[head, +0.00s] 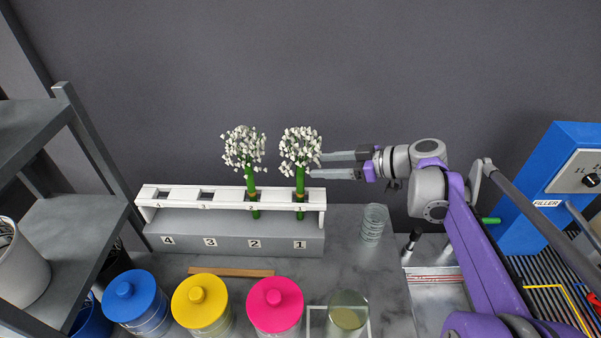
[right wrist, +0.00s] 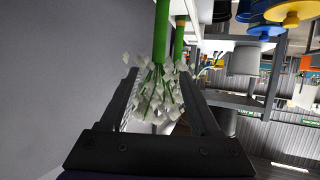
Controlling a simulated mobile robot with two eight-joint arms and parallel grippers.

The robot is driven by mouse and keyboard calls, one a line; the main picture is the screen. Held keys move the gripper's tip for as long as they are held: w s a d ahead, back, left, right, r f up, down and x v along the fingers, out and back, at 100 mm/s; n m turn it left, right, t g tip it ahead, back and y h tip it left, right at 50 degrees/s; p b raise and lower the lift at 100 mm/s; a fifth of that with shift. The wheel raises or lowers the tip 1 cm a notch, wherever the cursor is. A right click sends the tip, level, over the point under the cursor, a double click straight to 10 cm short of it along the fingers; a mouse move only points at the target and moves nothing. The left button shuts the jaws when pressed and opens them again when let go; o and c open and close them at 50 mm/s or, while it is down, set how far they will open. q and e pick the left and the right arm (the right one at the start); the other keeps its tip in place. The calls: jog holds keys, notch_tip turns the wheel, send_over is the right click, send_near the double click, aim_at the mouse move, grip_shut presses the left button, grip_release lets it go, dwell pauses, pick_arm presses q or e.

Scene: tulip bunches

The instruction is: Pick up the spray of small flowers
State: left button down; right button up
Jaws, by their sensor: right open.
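Two sprays of small white flowers with green stems stand upright in a white rack (head: 228,197) on a grey block. One spray (head: 300,150) is in slot 1, the other spray (head: 243,148) in slot 2. My right gripper (head: 316,165) comes in from the right, level with the slot 1 flower head, its fingertips at the head's right edge. It is open. In the right wrist view the white flowers (right wrist: 157,98) lie between the two fingers (right wrist: 165,85), with the green stem (right wrist: 161,35) beyond. My left gripper is out of view.
Jars with blue (head: 130,295), yellow (head: 200,300) and pink (head: 275,303) lids stand in front. A wooden stick (head: 231,272), a glass with a coil (head: 373,222) and a glass beaker (head: 347,313) are on the counter. A grey shelf (head: 85,225) is left, a blue filler machine (head: 530,225) right.

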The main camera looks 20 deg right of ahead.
aim_at(300, 179)
jog(key=x, duration=0.5)
jog(key=shift+w+d+f, duration=0.1)
jog(key=shift+w+f, duration=0.1)
jog(key=shift+f, duration=0.15)
grip_shut()
